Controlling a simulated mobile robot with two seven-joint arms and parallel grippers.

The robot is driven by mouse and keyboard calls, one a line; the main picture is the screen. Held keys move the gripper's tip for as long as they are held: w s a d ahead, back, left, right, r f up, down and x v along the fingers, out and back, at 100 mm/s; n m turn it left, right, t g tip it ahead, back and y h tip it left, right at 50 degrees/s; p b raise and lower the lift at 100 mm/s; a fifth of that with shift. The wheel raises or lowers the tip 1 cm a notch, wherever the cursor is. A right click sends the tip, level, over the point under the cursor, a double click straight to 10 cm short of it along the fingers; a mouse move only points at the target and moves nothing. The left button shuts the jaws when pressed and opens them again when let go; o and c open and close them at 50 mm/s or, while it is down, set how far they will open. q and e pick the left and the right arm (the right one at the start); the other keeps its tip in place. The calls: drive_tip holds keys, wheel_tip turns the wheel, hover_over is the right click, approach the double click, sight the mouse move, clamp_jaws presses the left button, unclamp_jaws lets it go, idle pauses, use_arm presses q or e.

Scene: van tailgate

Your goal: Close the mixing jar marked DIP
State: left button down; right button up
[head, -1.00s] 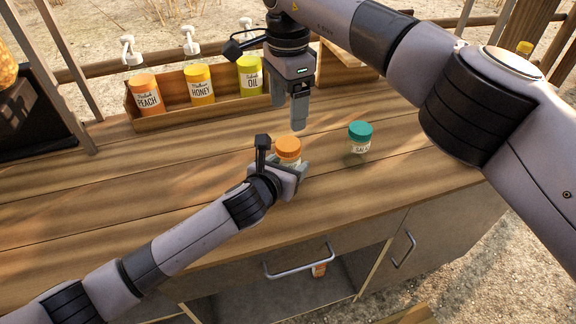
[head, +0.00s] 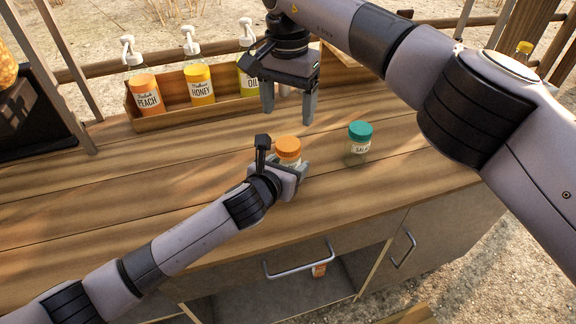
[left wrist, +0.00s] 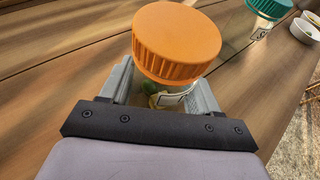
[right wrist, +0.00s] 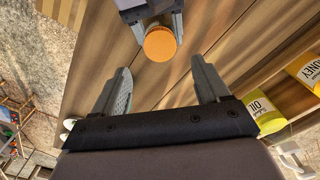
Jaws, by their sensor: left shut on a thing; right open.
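A jar with an orange lid (head: 288,146) stands on the wooden counter, and its lid also shows large in the left wrist view (left wrist: 177,42). My left gripper (head: 292,172) is shut around the jar's body below the lid. The jar's label is mostly hidden by the fingers, so I cannot read it. The lid sits on top of the jar and looks a little tilted in the left wrist view; I cannot tell if it is tight. My right gripper (head: 288,112) is open and empty above the counter, behind the jar. The lid shows beyond its fingers in the right wrist view (right wrist: 160,43).
A teal-lidded jar (head: 360,135) stands right of the orange-lidded one. A wooden rack with peach (head: 147,95), honey (head: 201,86) and oil (head: 246,86) bottles stands at the back. An open shelf with an orange item (head: 319,270) is below. The counter's left front is clear.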

sight(288, 143)
wheel_tip(288, 143, down, 8)
drive_tip(key=shift+r, duration=0.1)
idle(0.4)
